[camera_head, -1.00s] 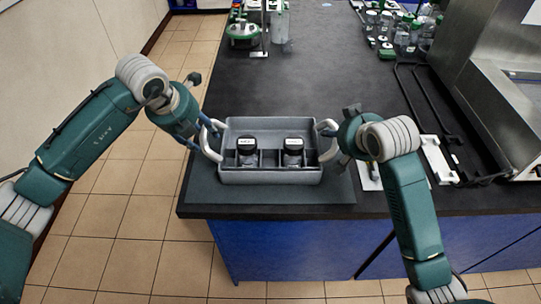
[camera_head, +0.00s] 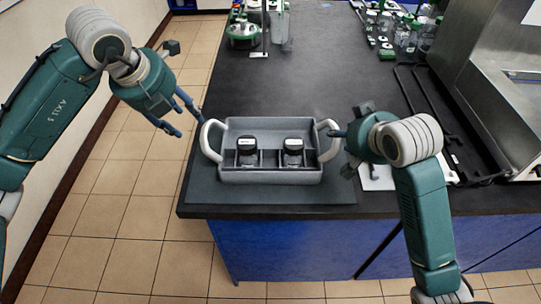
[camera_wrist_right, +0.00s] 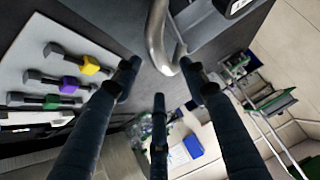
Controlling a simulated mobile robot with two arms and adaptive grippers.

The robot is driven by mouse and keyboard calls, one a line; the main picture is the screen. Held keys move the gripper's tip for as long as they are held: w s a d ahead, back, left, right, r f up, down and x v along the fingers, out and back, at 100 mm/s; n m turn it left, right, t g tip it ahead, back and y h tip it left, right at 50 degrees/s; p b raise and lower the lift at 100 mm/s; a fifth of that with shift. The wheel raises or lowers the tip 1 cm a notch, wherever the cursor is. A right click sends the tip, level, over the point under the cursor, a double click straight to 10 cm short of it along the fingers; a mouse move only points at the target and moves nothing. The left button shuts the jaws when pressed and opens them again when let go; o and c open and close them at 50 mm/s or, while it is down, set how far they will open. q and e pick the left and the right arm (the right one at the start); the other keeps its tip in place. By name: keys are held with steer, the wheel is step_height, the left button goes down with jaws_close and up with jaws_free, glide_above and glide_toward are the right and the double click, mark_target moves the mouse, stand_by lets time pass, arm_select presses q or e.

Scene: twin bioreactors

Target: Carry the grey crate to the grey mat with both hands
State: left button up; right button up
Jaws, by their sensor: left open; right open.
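The grey crate (camera_head: 270,177) sits level on the dark grey mat (camera_head: 330,196) near the counter's front edge. Two black-capped jars (camera_head: 246,147) (camera_head: 293,147) stand upright in its compartments. Its pale left handle (camera_head: 206,142) is free. My left gripper (camera_head: 187,123) is open and empty, up and left of that handle, apart from it. My right gripper (camera_head: 341,150) is open just right of the right handle (camera_head: 328,139). In the right wrist view the right handle (camera_wrist_right: 157,35) shows just beyond the spread fingers (camera_wrist_right: 160,78); whether they touch is unclear.
Right of the mat lies a white panel (camera_head: 375,178) with coloured pieces, seen in the right wrist view with yellow, purple and green parts (camera_wrist_right: 90,65). A black rail frame (camera_head: 470,160) and steel unit (camera_head: 510,90) stand further right. The counter behind the crate is clear (camera_head: 300,80).

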steer(key=v, duration=0.6)
steer(key=shift+s+r, duration=0.2)
